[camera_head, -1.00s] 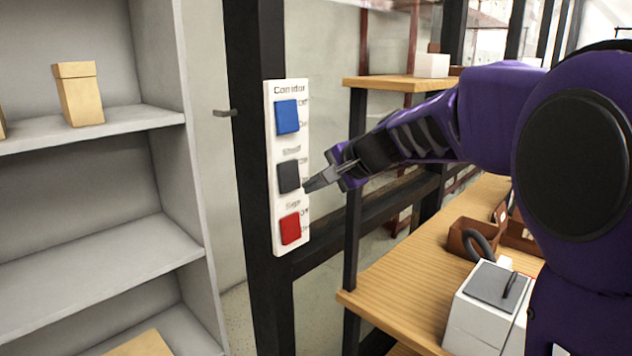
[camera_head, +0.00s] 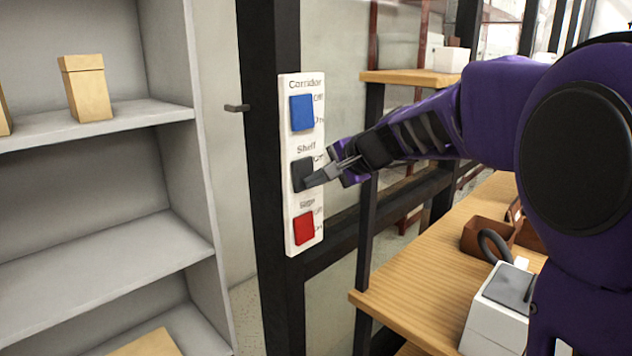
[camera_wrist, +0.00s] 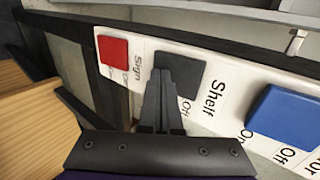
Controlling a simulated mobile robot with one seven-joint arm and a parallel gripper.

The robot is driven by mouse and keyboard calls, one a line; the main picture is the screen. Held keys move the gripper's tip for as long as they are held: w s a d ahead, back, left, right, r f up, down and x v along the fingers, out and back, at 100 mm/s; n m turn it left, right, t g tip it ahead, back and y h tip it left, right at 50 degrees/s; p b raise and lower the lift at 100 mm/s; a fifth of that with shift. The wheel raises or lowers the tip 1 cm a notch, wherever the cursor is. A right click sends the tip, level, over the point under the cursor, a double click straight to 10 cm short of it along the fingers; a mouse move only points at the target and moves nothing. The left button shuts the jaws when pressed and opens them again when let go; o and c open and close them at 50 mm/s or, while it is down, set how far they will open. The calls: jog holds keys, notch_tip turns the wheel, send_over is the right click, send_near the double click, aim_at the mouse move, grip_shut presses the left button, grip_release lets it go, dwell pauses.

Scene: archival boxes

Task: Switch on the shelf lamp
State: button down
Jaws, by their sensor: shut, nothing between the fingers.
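A white switch panel (camera_head: 288,185) is fixed to a dark upright post. It carries a blue switch labelled Corridor (camera_head: 302,113), a dark grey switch labelled Shelf (camera_head: 302,174) and a red switch under a Sign label (camera_head: 304,229). My gripper (camera_head: 312,180) is shut and empty, its fingertips at the lower right part of the Shelf switch, seemingly touching it. In the wrist view the fingers (camera_wrist: 162,90) overlap the Shelf switch (camera_wrist: 182,72) and hide part of it. No lamp can be made out.
A grey shelf unit (camera_head: 105,255) with a cardboard box (camera_head: 86,88) stands at the left. A wooden shelf (camera_head: 425,275) at the right holds a brown tray (camera_head: 478,238) and a white box (camera_head: 492,325). A small dark bar (camera_head: 237,108) sticks out left of the post.

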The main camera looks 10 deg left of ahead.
jog(key=shift+w+a+r, duration=0.1)
jog(key=shift+r, duration=0.75)
jog(key=shift+f, duration=0.1)
dwell(0.3)
